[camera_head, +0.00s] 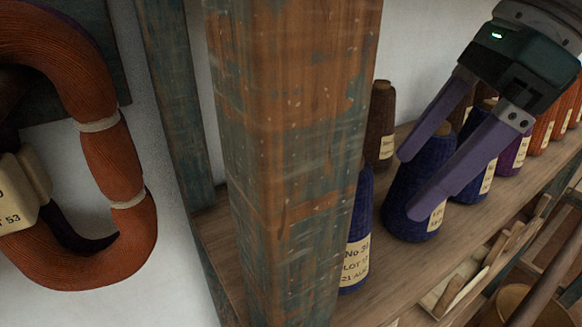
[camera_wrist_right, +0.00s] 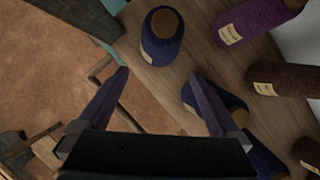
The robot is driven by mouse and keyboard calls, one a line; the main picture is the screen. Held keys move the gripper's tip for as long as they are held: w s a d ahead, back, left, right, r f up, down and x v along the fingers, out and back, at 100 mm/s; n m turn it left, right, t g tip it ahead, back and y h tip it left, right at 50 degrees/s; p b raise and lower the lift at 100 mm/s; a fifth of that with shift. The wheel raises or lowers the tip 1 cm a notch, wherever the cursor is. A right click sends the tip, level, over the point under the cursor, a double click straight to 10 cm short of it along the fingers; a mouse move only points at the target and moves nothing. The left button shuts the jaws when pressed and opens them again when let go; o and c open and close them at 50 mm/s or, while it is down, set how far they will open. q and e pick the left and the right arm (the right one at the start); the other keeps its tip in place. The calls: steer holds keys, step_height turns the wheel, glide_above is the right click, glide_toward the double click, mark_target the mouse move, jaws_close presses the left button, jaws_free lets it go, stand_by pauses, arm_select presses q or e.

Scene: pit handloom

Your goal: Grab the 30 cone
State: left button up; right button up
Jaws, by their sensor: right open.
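A dark blue cone (camera_head: 357,215) stands on the shelf, partly hidden by the post; its label seems to start "No-3", with the last digit unclear. Another dark blue cone (camera_head: 418,180) stands to its right, its label mostly covered by a finger. My right gripper (camera_head: 410,185) is open, with its purple fingers in front of this second cone in the head view. In the right wrist view, a blue cone (camera_wrist_right: 162,38) lies beyond the open, empty fingertips (camera_wrist_right: 160,75), and another blue cone (camera_wrist_right: 228,98) is beside the right-hand finger. My left gripper is not in view.
A thick worn wooden post (camera_head: 290,150) blocks part of the shelf (camera_head: 385,265). Brown (camera_head: 381,115), purple (camera_head: 508,158) and orange cones (camera_head: 543,130) stand along it. An orange yarn hank (camera_head: 112,165) hangs at left. Wooden tools (camera_head: 470,280) lie below the shelf edge.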

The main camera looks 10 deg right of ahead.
mark_target(370, 167)
steer(key=a, duration=0.1)
steer(key=w+a, duration=0.1)
steer(key=a, duration=0.1)
steer(key=shift+w+a+p, duration=0.3)
steer(key=shift+w+a, duration=0.05)
steer(key=shift+a, duration=0.05)
steer(key=b+x, duration=0.2)
steer(key=x, duration=0.3)
steer(key=shift+w+a+b, duration=0.2)
steer(key=shift+a+b, duration=0.1)
steer(key=shift+b, duration=0.05)
jaws_close()
